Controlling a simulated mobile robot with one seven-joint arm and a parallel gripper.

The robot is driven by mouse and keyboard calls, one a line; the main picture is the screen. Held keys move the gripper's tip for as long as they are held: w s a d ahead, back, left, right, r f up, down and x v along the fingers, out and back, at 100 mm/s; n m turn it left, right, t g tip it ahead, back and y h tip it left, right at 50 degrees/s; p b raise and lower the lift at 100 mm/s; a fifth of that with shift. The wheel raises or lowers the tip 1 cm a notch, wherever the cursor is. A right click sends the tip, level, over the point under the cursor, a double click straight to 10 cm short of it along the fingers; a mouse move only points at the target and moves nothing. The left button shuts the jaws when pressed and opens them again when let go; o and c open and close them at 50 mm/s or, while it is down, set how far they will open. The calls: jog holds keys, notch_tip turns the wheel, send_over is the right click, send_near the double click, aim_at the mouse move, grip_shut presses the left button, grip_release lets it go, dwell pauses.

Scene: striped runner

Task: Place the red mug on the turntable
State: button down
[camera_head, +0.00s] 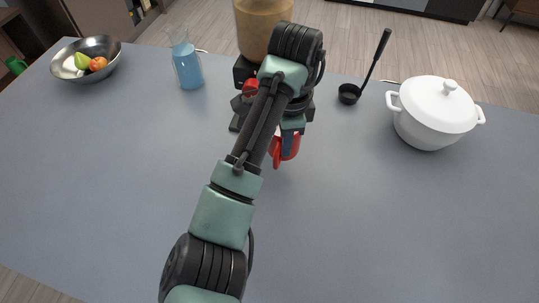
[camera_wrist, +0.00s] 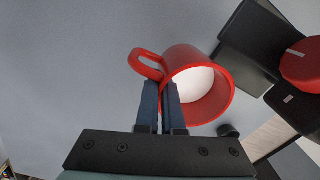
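The red mug (camera_head: 286,148) is partly hidden behind my arm in the head view, near the middle of the grey table. In the wrist view the mug (camera_wrist: 217,95) shows its white inside and its handle at the left. My gripper (camera_wrist: 161,88) has its two dark fingers close together at the mug's near rim, with a strip of red between them. It looks shut on the mug's wall beside the handle. I cannot tell whether the mug touches the table. I do not make out a turntable in either view.
Behind my arm stands a dark appliance with a red knob (camera_head: 250,87) and a tan container (camera_head: 262,25). A fruit bowl (camera_head: 65,71), blue jug (camera_head: 187,72), black ladle (camera_head: 350,94) and white pot (camera_head: 430,112) stand along the back. The front of the table (camera_head: 400,230) is clear.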

notch_tip(320, 180, down, 8)
jog(key=shift+f+p, duration=0.1)
jog(key=shift+p, duration=0.45)
jog(key=shift+s+f, duration=0.1)
jog(key=c, duration=1.1)
grip_release()
jog(key=shift+o, duration=0.2)
notch_tip(320, 180, up, 12)
jog(key=p, duration=0.1)
jog(key=shift+s+p, duration=0.2)
jog(key=shift+p, duration=0.2)
